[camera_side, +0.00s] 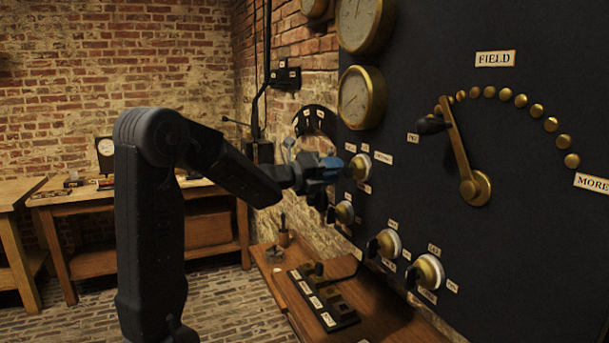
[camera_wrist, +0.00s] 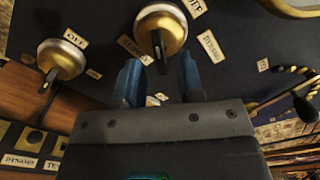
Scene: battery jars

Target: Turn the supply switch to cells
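A brass rotary switch with a pale rim and dark handle (camera_side: 359,167) sits on the black panel; I take it for the supply switch, but its labels are hard to read. In the wrist view the switch (camera_wrist: 162,27) is ahead, its dark handle pointing down the picture toward the gap between my fingers. One label beside it appears to read DYNAMO (camera_wrist: 211,46); another label (camera_wrist: 134,48) is too blurred to read. My gripper (camera_side: 338,168) is close to the switch. Its blue fingers (camera_wrist: 160,72) are apart and empty; contact with the handle cannot be made out.
Similar knobs sit lower on the panel (camera_side: 344,212) (camera_side: 388,243) (camera_side: 428,270). The FIELD lever (camera_side: 457,140) is to the right, and a gauge (camera_side: 361,97) is above. A bench (camera_side: 385,327) with a labelled block (camera_side: 322,298) lies below.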

